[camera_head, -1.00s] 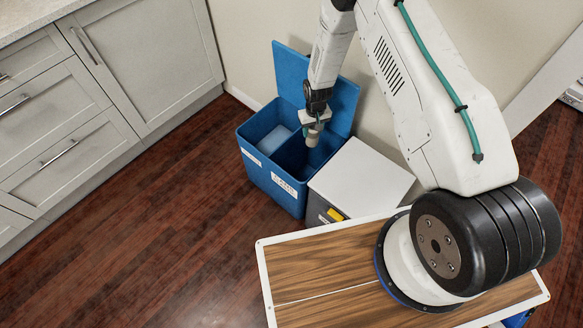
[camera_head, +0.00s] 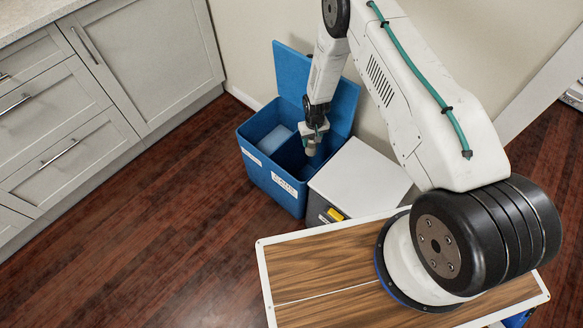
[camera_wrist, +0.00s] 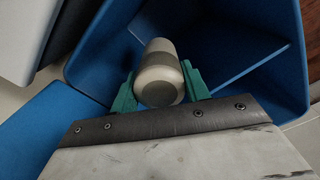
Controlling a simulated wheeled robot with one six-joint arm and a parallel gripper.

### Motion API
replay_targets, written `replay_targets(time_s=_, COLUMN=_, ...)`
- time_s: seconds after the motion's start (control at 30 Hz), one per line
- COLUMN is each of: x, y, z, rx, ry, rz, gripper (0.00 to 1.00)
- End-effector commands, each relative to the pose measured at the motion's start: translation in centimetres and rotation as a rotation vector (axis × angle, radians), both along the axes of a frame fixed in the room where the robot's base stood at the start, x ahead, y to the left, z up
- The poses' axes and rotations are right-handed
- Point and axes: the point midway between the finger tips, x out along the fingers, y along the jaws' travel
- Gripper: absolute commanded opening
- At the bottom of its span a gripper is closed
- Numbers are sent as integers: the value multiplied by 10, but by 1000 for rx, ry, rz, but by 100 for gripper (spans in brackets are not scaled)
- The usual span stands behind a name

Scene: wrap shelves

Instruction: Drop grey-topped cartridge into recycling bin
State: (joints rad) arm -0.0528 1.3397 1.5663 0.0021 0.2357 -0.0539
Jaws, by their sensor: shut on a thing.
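The grey-topped cartridge (camera_wrist: 159,72) is pale with a grey end and sits between the green fingers of my gripper (camera_wrist: 159,88) in the wrist view. The fingers are shut on its sides. In the head view my gripper (camera_head: 311,146) hangs over the open blue recycling bin (camera_head: 262,174), and the cartridge shows only small below it. The bin's walls and an inner divider (camera_wrist: 238,66) show around the cartridge in the wrist view. The blue lid (camera_head: 292,75) stands open at the back.
A bin with a white lid (camera_head: 360,180) and a yellow tab stands right beside the blue bin. Grey cabinets (camera_head: 130,60) are on the left. A wood-topped surface (camera_head: 315,268) is in front. The dark wood floor is clear.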

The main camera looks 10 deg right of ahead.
Motion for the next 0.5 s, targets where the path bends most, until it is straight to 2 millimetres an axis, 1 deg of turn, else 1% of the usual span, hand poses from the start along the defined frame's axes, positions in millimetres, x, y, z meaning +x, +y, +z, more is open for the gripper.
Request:
replay_targets(time_s=0.03, x=0, y=0, z=0, rx=0, ry=0, rz=0, gripper=54)
replay_targets(time_s=0.1, x=0, y=0, z=0, rx=0, ry=0, rz=0, gripper=72)
replay_targets(time_s=0.37, x=0, y=0, z=1, rx=0, ry=0, rz=0, gripper=72)
replay_targets(time_s=0.5, x=1, y=0, z=11, rx=0, ry=-2, rz=0, gripper=72)
